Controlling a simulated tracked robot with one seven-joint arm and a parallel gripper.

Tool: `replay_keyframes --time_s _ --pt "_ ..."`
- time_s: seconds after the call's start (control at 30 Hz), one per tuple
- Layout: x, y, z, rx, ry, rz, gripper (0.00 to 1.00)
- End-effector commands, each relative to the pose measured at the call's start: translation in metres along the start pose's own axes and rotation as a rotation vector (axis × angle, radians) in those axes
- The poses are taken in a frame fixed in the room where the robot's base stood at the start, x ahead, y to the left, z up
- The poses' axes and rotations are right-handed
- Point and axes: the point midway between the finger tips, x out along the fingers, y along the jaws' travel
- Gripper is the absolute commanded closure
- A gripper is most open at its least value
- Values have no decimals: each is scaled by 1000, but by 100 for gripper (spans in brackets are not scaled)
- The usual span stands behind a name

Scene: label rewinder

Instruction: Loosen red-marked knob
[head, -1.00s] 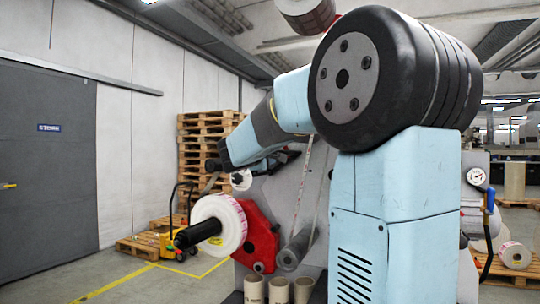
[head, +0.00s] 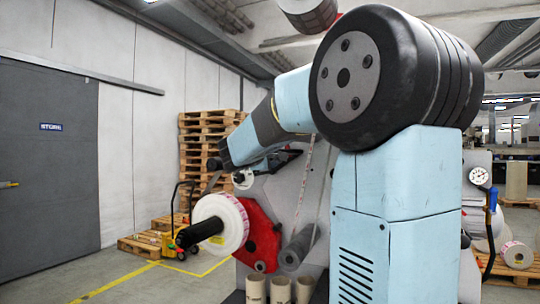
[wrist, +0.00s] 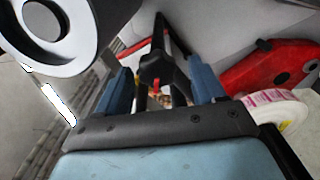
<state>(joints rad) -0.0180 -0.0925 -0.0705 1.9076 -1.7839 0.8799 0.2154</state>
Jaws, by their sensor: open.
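A black knob-like part (wrist: 155,68) with spreading arms shows in the wrist view, with red marks beside it. It appears to be the red-marked knob. My gripper (wrist: 163,84) is open, its two blue fingers on either side of this part in the picture. I cannot tell whether they touch it or how far beyond the fingertips it lies. In the head view my arm reaches down to the left over the grey machine panel (head: 281,200). The fingers and the knob cannot be made out clearly there.
A white roller (wrist: 45,22) is close by at the upper left of the wrist view. A red plate (wrist: 268,68) and a label roll (wrist: 280,106) are at the right. The head view shows the label roll (head: 222,207) on its black shaft, with cardboard cores (head: 279,290) below.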

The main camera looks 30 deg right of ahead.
Motion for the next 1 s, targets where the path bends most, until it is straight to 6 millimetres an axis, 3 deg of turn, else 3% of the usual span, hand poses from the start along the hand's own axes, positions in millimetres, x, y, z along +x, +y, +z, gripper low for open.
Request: replay_keyframes --time_s 0.27,0.8,1.0 --pt "-9 1 1 2 -2 1 31" --pt "-107 0 -1 1 1 1 31" --pt "-130 -1 -1 1 0 1 31"
